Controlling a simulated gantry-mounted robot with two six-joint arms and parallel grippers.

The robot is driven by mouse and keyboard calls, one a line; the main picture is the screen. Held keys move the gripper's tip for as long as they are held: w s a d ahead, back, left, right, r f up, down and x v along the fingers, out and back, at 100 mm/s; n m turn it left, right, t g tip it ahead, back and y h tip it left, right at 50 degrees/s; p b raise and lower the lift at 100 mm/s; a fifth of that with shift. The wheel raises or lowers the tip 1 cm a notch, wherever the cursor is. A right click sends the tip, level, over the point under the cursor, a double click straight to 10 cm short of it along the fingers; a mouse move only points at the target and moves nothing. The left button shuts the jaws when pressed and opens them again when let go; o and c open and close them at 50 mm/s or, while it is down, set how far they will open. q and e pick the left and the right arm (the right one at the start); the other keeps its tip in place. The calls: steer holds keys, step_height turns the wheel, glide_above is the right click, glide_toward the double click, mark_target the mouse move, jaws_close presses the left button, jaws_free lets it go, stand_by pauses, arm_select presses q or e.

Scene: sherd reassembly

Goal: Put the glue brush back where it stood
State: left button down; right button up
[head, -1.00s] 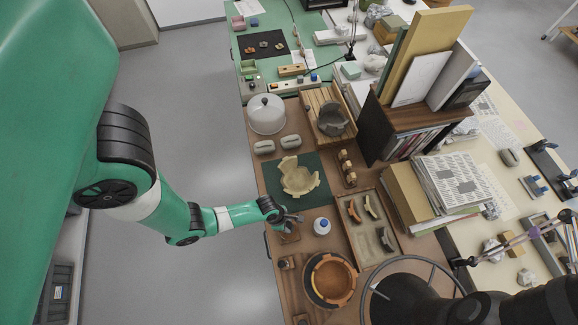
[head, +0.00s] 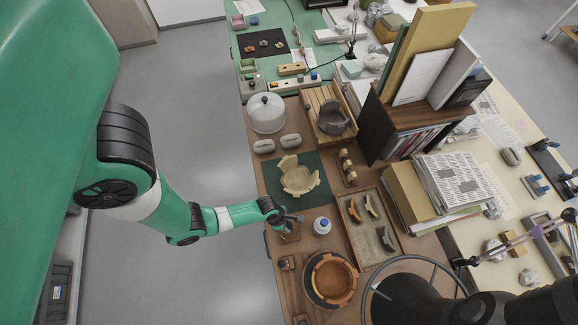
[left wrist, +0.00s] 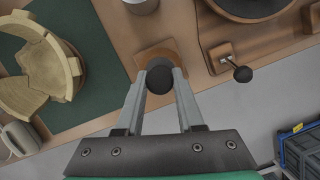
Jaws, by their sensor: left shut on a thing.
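My left gripper (head: 290,221) is at the near left edge of the brown bench. In the left wrist view its two fingers (left wrist: 161,80) are shut on the dark round end of the glue brush (left wrist: 160,78). A small wooden block (left wrist: 150,53) lies right below the brush; this block also shows in the head view (head: 289,237). I see the brush end-on, so I cannot tell whether its lower end is in the block. In the head view the gripper hides most of the brush. My right gripper is not in view.
A white jar with a blue top (head: 322,226) stands close to the right of the gripper. A second wooden block (head: 287,263) with a black knob and a round orange-rimmed bowl (head: 331,279) are nearer. A pale partly built pot (head: 297,178) sits on a green mat (head: 276,200).

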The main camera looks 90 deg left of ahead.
arm_select(q)
steer(key=shift+f, duration=0.25)
stand_by(0.5)
steer(key=shift+c, duration=2.2)
jaws_free()
steer(key=shift+r, duration=0.1)
steer(key=p+v, duration=0.8)
steer(key=v, duration=0.3)
steer(key=shift+r, duration=0.3)
steer(key=shift+s, duration=0.15)
